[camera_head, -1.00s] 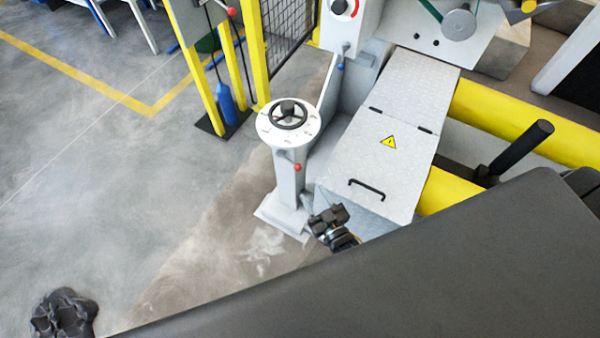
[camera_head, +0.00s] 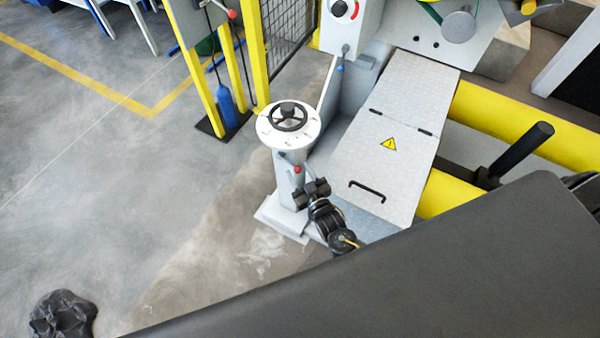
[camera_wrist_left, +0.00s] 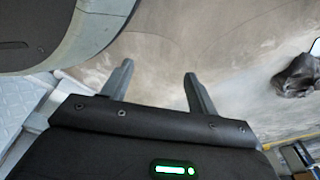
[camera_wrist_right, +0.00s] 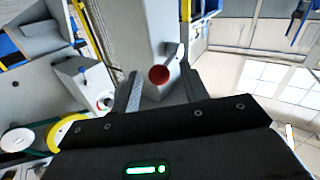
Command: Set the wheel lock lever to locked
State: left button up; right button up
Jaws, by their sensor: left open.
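The wheel lock lever, with a red ball knob (camera_head: 297,169), sticks out from the grey pedestal (camera_head: 290,190) below the black handwheel (camera_head: 288,117). My right gripper (camera_head: 312,190) is just below and in front of the knob in the head view. In the right wrist view the red knob (camera_wrist_right: 159,75) and its short grey arm (camera_wrist_right: 175,57) show between the spread fingers of my right gripper (camera_wrist_right: 161,85). I see no contact there. My left gripper (camera_wrist_left: 157,80) is open and empty, facing bare floor in the left wrist view; the head view does not show it.
A grey machine cover (camera_head: 385,160) with a black handle and yellow rails stands right of the pedestal. Yellow posts (camera_head: 201,85) and a mesh fence stand behind. Clear floor (camera_head: 100,200) lies to the left, with a dark crumpled lump (camera_head: 63,314) on it.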

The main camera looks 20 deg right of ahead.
grip_shut()
pick_arm(q)
jog(key=shift+s+f, duration=0.1)
jog(key=shift+s, duration=0.15)
jog(key=shift+f, duration=0.1)
pick_arm(e)
jog(key=shift+f, duration=0.1)
